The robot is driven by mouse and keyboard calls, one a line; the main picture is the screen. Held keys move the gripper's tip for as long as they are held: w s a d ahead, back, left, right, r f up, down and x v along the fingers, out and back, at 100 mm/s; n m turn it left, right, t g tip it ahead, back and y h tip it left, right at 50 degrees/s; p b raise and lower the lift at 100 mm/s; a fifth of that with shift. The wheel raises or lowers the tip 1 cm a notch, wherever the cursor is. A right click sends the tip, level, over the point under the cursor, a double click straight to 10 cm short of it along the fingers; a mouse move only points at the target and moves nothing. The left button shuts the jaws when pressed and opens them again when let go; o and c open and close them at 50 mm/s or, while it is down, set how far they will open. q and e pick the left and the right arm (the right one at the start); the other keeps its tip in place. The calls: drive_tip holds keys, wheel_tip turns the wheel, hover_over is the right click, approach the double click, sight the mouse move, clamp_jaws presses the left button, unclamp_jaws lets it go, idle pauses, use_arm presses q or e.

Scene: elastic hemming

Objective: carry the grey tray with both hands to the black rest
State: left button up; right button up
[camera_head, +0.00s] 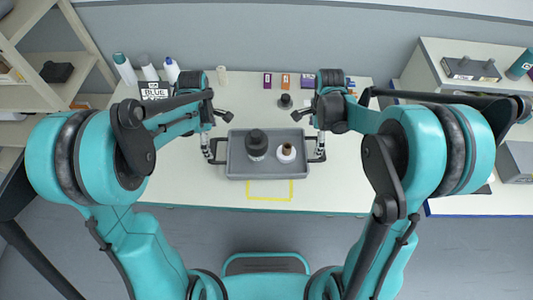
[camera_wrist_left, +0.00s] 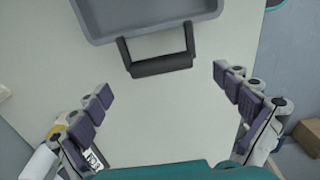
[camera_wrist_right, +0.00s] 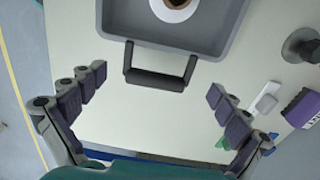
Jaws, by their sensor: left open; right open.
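The grey tray (camera_head: 238,165) lies on the white table and carries a dark jar (camera_head: 256,143) and a white round item with a brown top (camera_head: 287,152). It has a dark bar handle at each end. My left gripper (camera_wrist_left: 163,88) is open, with the left handle (camera_wrist_left: 160,66) just ahead of its fingertips, apart from them. My right gripper (camera_wrist_right: 157,86) is open, facing the right handle (camera_wrist_right: 156,78), which lies around the level of its fingertips, between them and untouched. I cannot make out a black rest for certain.
A yellow outline (camera_head: 270,199) is marked on the table in front of the tray. A small dark stand (camera_head: 285,101) is behind it, near purple and orange blocks (camera_head: 286,80). Bottles (camera_head: 125,70) and a dark sign (camera_head: 154,90) stand at the back left.

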sight(214, 149)
use_arm(q)
wheel_tip(214, 149, down, 7)
drive_tip(key=shift+f, duration=0.1)
use_arm(e)
wheel_tip(214, 149, down, 7)
drive_tip(key=shift+f, duration=0.1)
use_arm(q)
drive_tip(key=c, duration=1.3)
use_arm(e)
drive_tip(key=c, duration=1.3)
